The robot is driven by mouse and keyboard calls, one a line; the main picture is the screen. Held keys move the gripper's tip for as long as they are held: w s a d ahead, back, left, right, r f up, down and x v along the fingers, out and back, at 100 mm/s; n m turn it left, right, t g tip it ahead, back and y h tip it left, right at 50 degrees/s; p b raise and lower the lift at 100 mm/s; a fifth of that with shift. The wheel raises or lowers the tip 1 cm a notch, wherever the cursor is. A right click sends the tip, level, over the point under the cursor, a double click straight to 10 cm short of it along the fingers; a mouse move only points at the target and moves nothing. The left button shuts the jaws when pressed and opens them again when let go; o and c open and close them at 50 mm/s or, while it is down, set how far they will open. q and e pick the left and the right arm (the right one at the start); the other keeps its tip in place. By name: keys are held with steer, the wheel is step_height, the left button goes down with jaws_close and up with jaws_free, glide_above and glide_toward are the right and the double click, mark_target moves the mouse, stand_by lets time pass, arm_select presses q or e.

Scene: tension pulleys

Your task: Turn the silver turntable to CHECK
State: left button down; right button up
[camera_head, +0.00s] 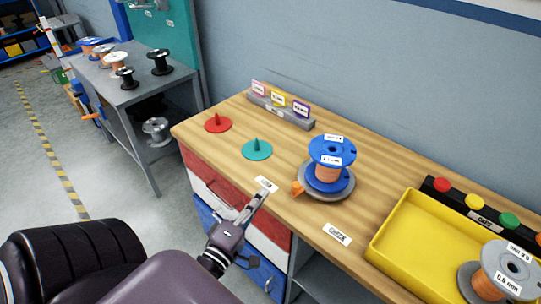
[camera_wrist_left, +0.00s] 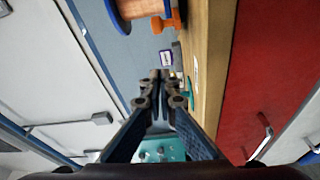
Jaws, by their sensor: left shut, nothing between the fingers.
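The silver turntable (camera_head: 326,197) is a grey disc on the wooden bench, with an orange handle (camera_head: 297,188) on its left side. A blue spool of copper wire (camera_head: 333,150) stands upright on it. The CHECK label (camera_head: 337,233) lies on the bench in front, right of the handle. Another white label (camera_head: 266,184), too small to read, lies near the front edge. My left gripper (camera_head: 262,196) is shut and empty by this label, left of the handle and apart from it. In the left wrist view, the shut fingers (camera_wrist_left: 160,76) show below the orange handle (camera_wrist_left: 166,22). My right gripper is not in view.
A red disc (camera_head: 218,124) and a teal disc (camera_head: 257,149) with upright pegs lie at the left. A grey label rack (camera_head: 281,112) stands behind. A yellow tray (camera_head: 403,232) is at the right, beside a grey spool (camera_head: 504,268) and a colored button strip (camera_head: 474,203).

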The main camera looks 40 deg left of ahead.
arm_select(q)
steer(key=w, duration=0.2)
steer(key=w+a, duration=0.1)
steer(key=w, duration=0.4)
steer(key=shift+w+a+r, duration=0.15)
steer(key=shift+w+r, duration=0.05)
steer(key=shift+w, duration=0.1)
steer(key=d, duration=0.3)
steer(key=shift+s+f+b, duration=0.15)
steer(key=shift+f+b, duration=0.2)
steer(key=shift+s+d, duration=0.1)
steer(key=shift+d, duration=0.4)
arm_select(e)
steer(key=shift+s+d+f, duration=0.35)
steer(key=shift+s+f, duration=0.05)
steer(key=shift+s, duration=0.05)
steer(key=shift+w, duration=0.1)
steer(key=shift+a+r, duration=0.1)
